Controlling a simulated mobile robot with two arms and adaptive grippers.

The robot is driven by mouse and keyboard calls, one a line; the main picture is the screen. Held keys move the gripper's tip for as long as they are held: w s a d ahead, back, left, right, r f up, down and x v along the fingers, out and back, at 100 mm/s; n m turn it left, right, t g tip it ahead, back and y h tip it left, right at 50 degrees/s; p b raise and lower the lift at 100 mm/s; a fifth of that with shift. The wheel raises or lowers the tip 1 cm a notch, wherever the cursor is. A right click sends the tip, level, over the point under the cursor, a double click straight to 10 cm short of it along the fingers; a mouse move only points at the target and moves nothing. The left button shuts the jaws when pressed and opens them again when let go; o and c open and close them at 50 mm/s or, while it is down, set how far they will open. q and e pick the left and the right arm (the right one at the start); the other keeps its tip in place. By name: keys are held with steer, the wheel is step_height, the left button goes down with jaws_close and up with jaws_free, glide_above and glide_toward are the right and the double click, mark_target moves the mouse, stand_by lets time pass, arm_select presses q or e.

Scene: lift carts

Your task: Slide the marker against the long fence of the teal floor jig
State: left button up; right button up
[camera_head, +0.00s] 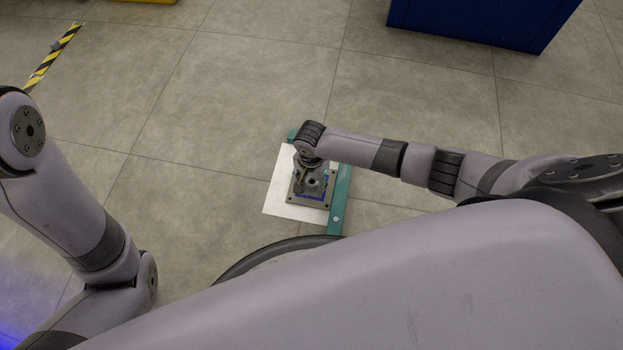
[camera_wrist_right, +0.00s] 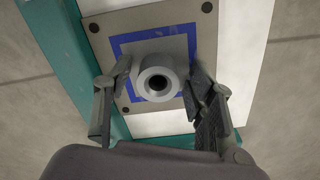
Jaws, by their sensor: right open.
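The marker (camera_head: 308,203) is a square grey plate with a blue square outline and an upright hollow round post. It lies on the white sheet of the teal floor jig. The jig's long fence (camera_head: 341,200) runs along the right side in the head view. In the right wrist view the marker (camera_wrist_right: 190,16) has a teal fence (camera_wrist_right: 62,65) close along its left edge; I cannot tell whether they touch. My right gripper (camera_wrist_right: 159,73) is open, its fingers on either side of the post; it points down over the marker in the head view (camera_head: 314,182). My left gripper is out of view.
The white sheet (camera_head: 277,192) is bare to the left of the marker in the head view. A blue box (camera_head: 480,22) stands at the top right. Yellow-black tape (camera_head: 52,57) marks the floor at the top left. The tiled floor around the jig is clear.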

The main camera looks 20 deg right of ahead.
stand_by(0.3)
step_height(320, 180, up, 12)
stand_by(0.5)
stand_by(0.3)
